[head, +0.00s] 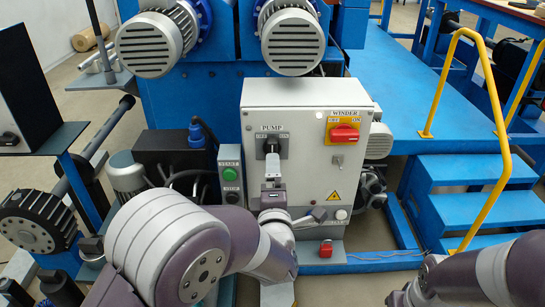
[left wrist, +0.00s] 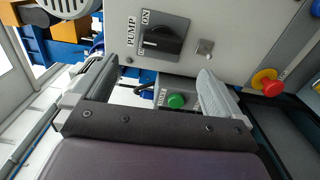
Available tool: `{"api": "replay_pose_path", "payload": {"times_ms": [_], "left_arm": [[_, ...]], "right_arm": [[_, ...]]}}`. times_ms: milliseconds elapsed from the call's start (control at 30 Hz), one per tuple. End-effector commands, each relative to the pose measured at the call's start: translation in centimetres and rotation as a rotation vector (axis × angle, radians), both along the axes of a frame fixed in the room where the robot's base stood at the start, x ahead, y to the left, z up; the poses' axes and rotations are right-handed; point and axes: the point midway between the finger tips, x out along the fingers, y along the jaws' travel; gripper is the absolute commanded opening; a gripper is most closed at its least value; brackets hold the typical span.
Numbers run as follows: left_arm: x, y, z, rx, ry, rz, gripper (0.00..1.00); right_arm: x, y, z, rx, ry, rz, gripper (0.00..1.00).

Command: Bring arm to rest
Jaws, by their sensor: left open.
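My left arm comes in from the left in the head view, and my left gripper (head: 272,170) is in front of the light grey control box (head: 310,100), just below the black PUMP knob (head: 271,146). In the left wrist view my left gripper (left wrist: 155,88) has its two fingers wide apart with nothing held between them. The PUMP knob (left wrist: 165,40) is beyond the fingers, and a green button (left wrist: 177,101) shows in the gap farther back. My right arm (head: 480,275) shows at the lower right, its gripper out of view.
A red WINDER switch (head: 344,133) is on the box's right side. A small box with a green button (head: 229,173) stands left of it. Two motors (head: 292,40) hang above. Blue steps (head: 470,170) with a yellow handrail (head: 497,100) are on the right.

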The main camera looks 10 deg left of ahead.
Motion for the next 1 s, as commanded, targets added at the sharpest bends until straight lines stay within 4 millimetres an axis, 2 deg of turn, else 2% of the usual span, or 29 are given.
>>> {"api": "replay_pose_path", "payload": {"times_ms": [100,200,700,767,867,933,1000], "left_arm": [[-1.9,-0.4,0.2,-0.001,0.000,-0.002,1.00],[-2.6,-0.5,0.0,0.000,0.001,0.000,1.00],[-2.7,-0.6,-0.3,0.038,0.020,-0.003,1.00],[-2.7,-1.5,-2.2,0.134,0.123,-0.054,1.00],[-4.6,-4.8,-7.4,0.430,0.421,-0.319,1.00],[-7.4,-5.8,-10.1,0.676,0.626,-0.565,1.00],[-10.8,-5.1,-11.9,0.890,0.791,-0.797,1.00]], "right_arm": [[0.0,0.0,0.7,0.000,0.000,0.000,0.00],[0.0,0.0,0.8,0.000,0.000,0.000,0.00],[0.0,0.0,0.7,0.000,0.000,0.000,0.00],[0.0,0.0,0.7,0.000,0.000,0.000,0.00],[0.0,0.0,0.8,0.000,0.000,0.000,0.00],[0.0,0.0,1.1,0.000,0.000,0.000,0.00],[0.0,0.0,1.4,0.000,0.000,0.000,0.00]]}}
